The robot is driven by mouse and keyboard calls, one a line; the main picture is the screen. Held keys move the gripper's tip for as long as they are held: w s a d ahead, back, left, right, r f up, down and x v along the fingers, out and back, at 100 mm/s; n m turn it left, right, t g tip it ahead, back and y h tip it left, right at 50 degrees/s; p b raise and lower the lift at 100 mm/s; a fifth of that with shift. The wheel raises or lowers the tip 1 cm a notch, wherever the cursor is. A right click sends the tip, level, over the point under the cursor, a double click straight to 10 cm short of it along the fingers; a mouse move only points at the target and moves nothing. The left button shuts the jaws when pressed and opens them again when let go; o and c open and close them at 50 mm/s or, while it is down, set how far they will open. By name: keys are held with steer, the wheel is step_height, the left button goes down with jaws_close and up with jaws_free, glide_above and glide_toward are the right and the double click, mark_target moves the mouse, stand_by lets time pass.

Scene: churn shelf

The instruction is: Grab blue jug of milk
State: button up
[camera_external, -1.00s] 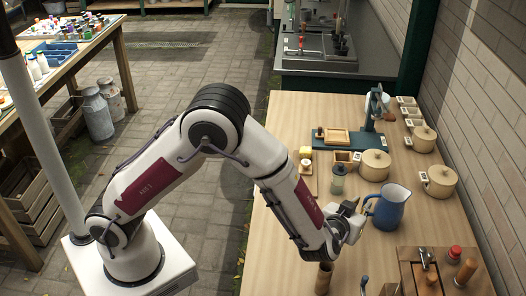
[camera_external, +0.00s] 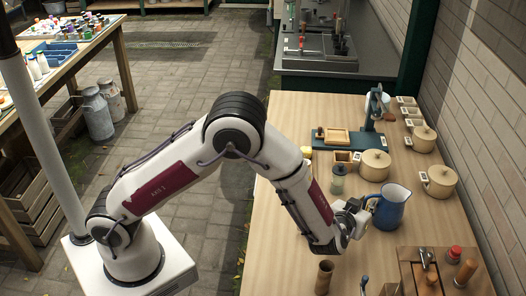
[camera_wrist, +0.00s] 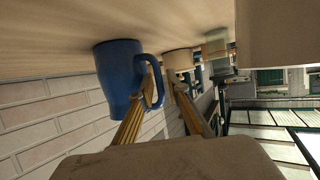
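The blue jug (camera_external: 388,211) stands upright on the wooden table, its handle facing my gripper (camera_external: 365,210). In the wrist view the jug (camera_wrist: 117,78) shows on the left, tipped by the camera's angle, with its handle on its right side. My gripper (camera_wrist: 167,84) shows there as two long yellowish fingers with a gap between them. The left finger overlaps the handle's opening, and the right finger is to the right of the handle. The handle's outer bar appears to lie between the fingertips; contact cannot be told. The jug's contents are not clearly visible.
Lidded beige pots (camera_external: 375,165) stand behind the jug. A glass jar (camera_external: 338,180) is behind my gripper to the left. A brown wooden cup (camera_external: 324,277) stands in front, and a wooden tool rack (camera_external: 432,268) is at the front right. The brick wall (camera_external: 490,110) borders the table's right.

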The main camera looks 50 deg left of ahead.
stand_by(0.3)
jaws_close()
steer(key=shift+r, duration=0.35)
steer(key=shift+r, duration=4.65)
